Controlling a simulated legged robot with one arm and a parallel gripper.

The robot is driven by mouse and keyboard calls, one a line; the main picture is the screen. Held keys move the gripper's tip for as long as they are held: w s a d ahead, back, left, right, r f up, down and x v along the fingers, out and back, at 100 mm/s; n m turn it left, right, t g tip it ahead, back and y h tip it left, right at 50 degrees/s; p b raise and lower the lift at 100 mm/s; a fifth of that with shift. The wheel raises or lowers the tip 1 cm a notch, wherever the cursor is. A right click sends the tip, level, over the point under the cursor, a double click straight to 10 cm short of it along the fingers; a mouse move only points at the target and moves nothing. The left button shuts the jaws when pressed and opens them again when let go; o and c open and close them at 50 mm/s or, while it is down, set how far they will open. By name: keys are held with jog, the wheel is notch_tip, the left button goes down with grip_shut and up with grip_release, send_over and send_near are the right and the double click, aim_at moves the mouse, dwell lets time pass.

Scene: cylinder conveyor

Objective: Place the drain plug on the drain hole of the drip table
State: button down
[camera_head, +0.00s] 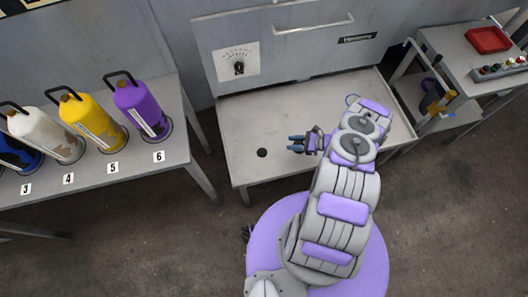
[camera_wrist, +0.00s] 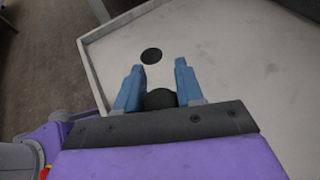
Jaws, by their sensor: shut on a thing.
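The drip table (camera_head: 232,118) is a pale grey tray-like surface with a raised rim. Its drain hole (camera_head: 262,153) is a small dark round spot near the left front. In the wrist view the drain hole (camera_wrist: 151,56) lies just ahead of the fingertips, slightly left of centre. My gripper (camera_head: 293,144) is over the table, to the right of the hole, with its blue fingers pointing left. In the wrist view my gripper (camera_wrist: 158,72) is shut on the dark round drain plug (camera_wrist: 160,98), deep between the fingers. The plug cannot be made out in the head view.
A bench (camera_head: 100,180) on the left holds several cylinders, including a purple one (camera_head: 138,108) and a yellow one (camera_head: 90,120). A grey cabinet (camera_head: 290,50) stands behind the table. A side cart (camera_head: 465,50) with a red tray (camera_head: 488,39) is at right.

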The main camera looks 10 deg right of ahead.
jog(key=shift+s+a+f, duration=0.35)
jog(key=shift+a+f, duration=0.1)
jog(key=shift+a, duration=0.1)
jog(key=shift+s+a+f, duration=0.35)
jog(key=shift+a+f, duration=0.05)
jog(key=shift+a, duration=0.15)
jog(key=b, duration=0.2)
send_over(257, 152)
jog(key=shift+s+d+f, duration=0.1)
jog(key=shift+d+f, duration=0.35)
jog(key=shift+f, duration=0.25)
jog(key=shift+a, duration=0.65)
jog(key=f+b, duration=0.1)
jog(key=f, duration=0.2)
jog(key=shift+w+d+f+b, duration=0.2)
jog(key=shift+d+f+b, duration=0.2)
jog(key=shift+r, duration=0.1)
jog(key=shift+a, duration=0.15)
jog(key=c, duration=0.8)
grip_release()
jog(key=shift+a, duration=0.15)
jog(key=shift+o, duration=0.4)
jog(key=shift+d, duration=0.2)
